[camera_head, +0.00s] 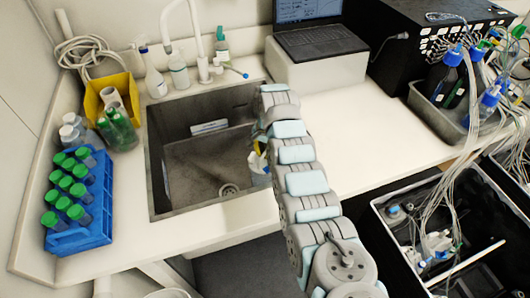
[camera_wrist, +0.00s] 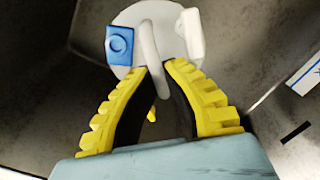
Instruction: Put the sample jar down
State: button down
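The sample jar (camera_wrist: 150,20) is white, with a blue square fitting and a white fitting on top. In the wrist view it is at the top middle, at the fingertips. My gripper (camera_wrist: 158,68) has yellow ribbed fingers that close in around a pale loop on the jar's top. In the head view, my arm hides most of the gripper and jar. A small white and blue part of the jar (camera_head: 259,167) shows beside my arm, over the right side of the sink (camera_head: 160,205). I cannot tell whether the jar touches the sink.
A blue rack (camera_head: 92,238) of green-capped bottles and a yellow bin (camera_head: 93,100) stand left of the sink. Bottles and a tap (camera_head: 197,40) are behind it. A laptop (camera_head: 318,42) stands at the back. The white counter (camera_head: 365,125) right of my arm is clear.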

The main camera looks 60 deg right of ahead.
jog(key=shift+f, duration=0.2)
jog(key=c, duration=1.2)
grip_release()
jog(key=shift+c, duration=0.2)
notch_tip(320, 180, up, 12)
jog(key=shift+s+d, duration=0.15)
jog(key=shift+s, duration=0.1)
